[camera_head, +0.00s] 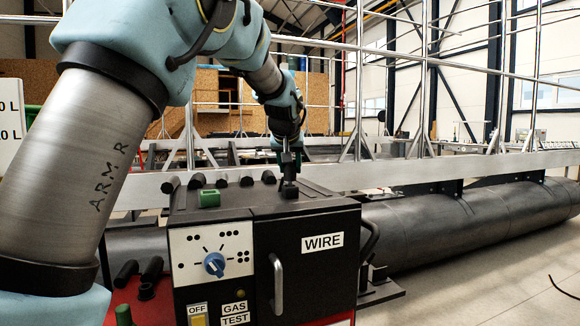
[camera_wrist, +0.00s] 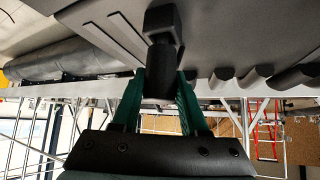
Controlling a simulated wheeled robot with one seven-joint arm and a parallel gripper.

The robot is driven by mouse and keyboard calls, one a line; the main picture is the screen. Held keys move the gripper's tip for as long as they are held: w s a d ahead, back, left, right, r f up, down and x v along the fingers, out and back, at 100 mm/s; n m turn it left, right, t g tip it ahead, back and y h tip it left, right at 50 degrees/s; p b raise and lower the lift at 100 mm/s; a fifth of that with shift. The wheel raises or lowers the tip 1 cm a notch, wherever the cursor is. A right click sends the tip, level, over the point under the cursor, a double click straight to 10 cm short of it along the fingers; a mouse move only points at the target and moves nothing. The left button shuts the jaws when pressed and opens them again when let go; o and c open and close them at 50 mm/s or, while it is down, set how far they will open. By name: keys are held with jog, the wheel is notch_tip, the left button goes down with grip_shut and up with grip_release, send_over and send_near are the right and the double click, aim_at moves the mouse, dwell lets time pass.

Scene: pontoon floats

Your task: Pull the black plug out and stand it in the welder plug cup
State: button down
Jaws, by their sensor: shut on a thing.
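My gripper (camera_head: 290,160) points down over the top of the dark welder box and is shut on the black plug (camera_head: 290,173). The plug looks upright, its lower end at a square black block (camera_head: 289,191) on the box top. In the wrist view, the green fingers of my gripper (camera_wrist: 161,92) press on both sides of the plug's dark cylinder (camera_wrist: 158,78), and the block (camera_wrist: 163,20) is at its far end. I cannot tell how deep the plug sits in it. I cannot make out the welder plug cup for certain.
The welder box (camera_head: 300,270) has a handle, a blue knob (camera_head: 214,264) and a WIRE label. A green block (camera_head: 209,198) and a row of black rounded pieces (camera_head: 222,182) are on its top. Rails and a large float (camera_head: 470,214) lie behind.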

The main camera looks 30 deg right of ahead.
jog(key=shift+f+b, duration=0.5)
jog(key=shift+f, duration=0.25)
jog(key=shift+c, duration=1.8)
grip_release()
jog(key=b+v, duration=0.2)
jog(key=v, duration=0.9)
